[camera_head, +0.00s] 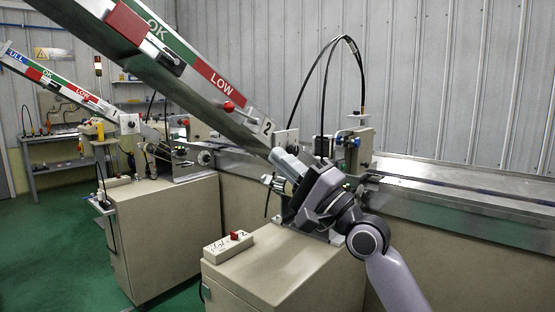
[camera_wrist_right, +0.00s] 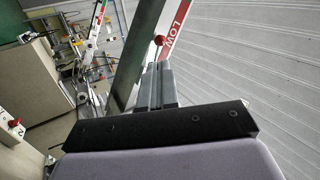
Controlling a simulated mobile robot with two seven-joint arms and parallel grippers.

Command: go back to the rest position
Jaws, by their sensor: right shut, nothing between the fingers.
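My right arm comes in from the lower right in the head view. Its gripper (camera_head: 282,160) is beside the lower end of the long sloping magazine (camera_head: 185,65) marked OK and LOW, near the plate with the number 2. In the right wrist view the two grey fingers (camera_wrist_right: 158,75) are together with nothing between them. The red knob (camera_wrist_right: 159,40) on the magazine shows just beyond the fingertips; I cannot tell whether they touch the magazine. The knob also shows in the head view (camera_head: 228,106). My left gripper is not in view.
A control box with a red switch (camera_head: 229,246) lies on the beige cabinet (camera_head: 285,275) below my right arm. A metal conveyor (camera_head: 470,205) runs along the right. A second sloping magazine (camera_head: 60,85) stands at the left. The green floor (camera_head: 50,240) at left is clear.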

